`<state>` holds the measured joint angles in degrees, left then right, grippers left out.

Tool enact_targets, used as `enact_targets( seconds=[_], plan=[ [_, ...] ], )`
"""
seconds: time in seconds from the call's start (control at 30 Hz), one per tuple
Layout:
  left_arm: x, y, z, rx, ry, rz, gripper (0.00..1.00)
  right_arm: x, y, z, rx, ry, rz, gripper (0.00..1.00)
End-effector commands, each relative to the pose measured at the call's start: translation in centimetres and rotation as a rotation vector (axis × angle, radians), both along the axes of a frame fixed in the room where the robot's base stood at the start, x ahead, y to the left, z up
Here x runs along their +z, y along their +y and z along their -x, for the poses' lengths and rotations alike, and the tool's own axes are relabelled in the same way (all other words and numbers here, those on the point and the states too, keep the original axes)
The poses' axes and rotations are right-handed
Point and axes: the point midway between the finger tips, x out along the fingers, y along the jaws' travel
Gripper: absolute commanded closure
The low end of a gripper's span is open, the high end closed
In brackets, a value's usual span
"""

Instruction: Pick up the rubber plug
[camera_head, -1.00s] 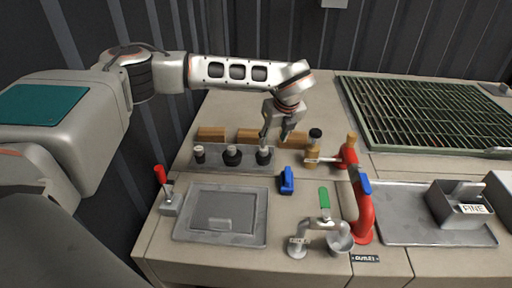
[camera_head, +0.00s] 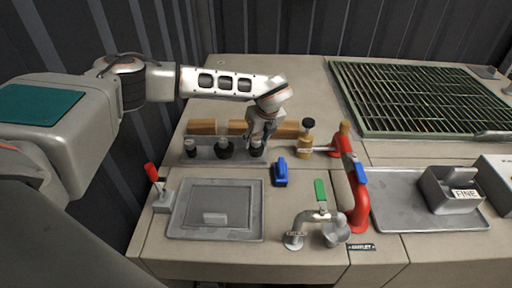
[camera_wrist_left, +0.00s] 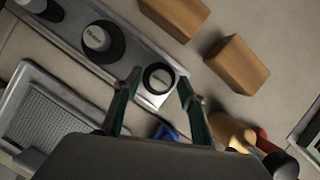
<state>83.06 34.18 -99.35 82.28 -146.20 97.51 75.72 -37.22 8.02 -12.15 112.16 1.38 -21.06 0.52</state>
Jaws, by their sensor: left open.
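Three dark plugs stand in a row on a grey metal strip tray (camera_head: 208,158): a left plug (camera_head: 191,148), a middle plug (camera_head: 223,151) and a right plug (camera_head: 256,150). They have pale tops in the left wrist view, where the right one (camera_wrist_left: 158,77) lies between my fingers and the middle one (camera_wrist_left: 98,40) is up and to the left. My left gripper (camera_head: 257,139) is open, its fingers on either side of the right plug. Whether the fingers touch it, I cannot tell. My right gripper is not in view.
Wooden blocks (camera_head: 285,131) stand just behind the tray. A blue-handled object (camera_head: 280,173), a brass fitting (camera_head: 306,142) and a red pipe (camera_head: 358,200) are to the right. A grey lidded panel (camera_head: 214,205) and a red-handled lever (camera_head: 152,174) are in front.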

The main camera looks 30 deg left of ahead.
Motion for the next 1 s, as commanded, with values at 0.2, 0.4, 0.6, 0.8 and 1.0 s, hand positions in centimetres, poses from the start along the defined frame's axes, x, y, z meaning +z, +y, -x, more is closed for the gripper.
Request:
enact_targets(
  seconds=[0.2,0.4,0.6,0.8,1.0],
  plan=[
    [-0.5,0.1,-0.1,-0.001,0.000,0.000,0.59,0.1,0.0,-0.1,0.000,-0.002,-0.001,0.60],
    [-0.4,0.1,-0.1,-0.001,0.000,0.000,0.90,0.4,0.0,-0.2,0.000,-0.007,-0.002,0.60],
    [-0.4,0.1,-0.1,0.000,-0.001,0.000,1.00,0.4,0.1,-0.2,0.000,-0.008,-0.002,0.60],
    [-0.3,0.1,-0.2,-0.001,-0.002,0.000,1.00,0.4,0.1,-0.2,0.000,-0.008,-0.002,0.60],
    [1.1,0.1,-0.2,-0.001,-0.003,0.000,1.00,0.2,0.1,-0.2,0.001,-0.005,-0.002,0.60]
  ],
)
